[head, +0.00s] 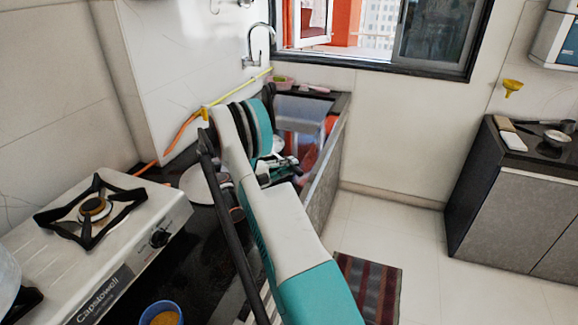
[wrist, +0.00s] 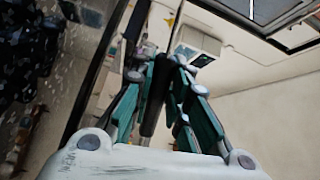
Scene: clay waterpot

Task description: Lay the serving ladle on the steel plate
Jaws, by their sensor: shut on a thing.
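My gripper (wrist: 163,75) is shut on a dark handle (wrist: 154,100) in the wrist view, which I take to be the serving ladle's. In the head view my gripper (head: 278,168) is beyond my arm, low over the far end of the dark counter near the sink, and the ladle cannot be made out there. A pale round dish (head: 201,184), possibly the steel plate, lies on the counter left of my arm, partly hidden by it.
A gas stove (head: 120,230) stands at the left, with a blue bowl (head: 163,313) in front of it. The sink (head: 305,112) lies under the window. Another counter (head: 535,160) with a pan stands at the right. The floor between is open, with a striped mat (head: 368,288).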

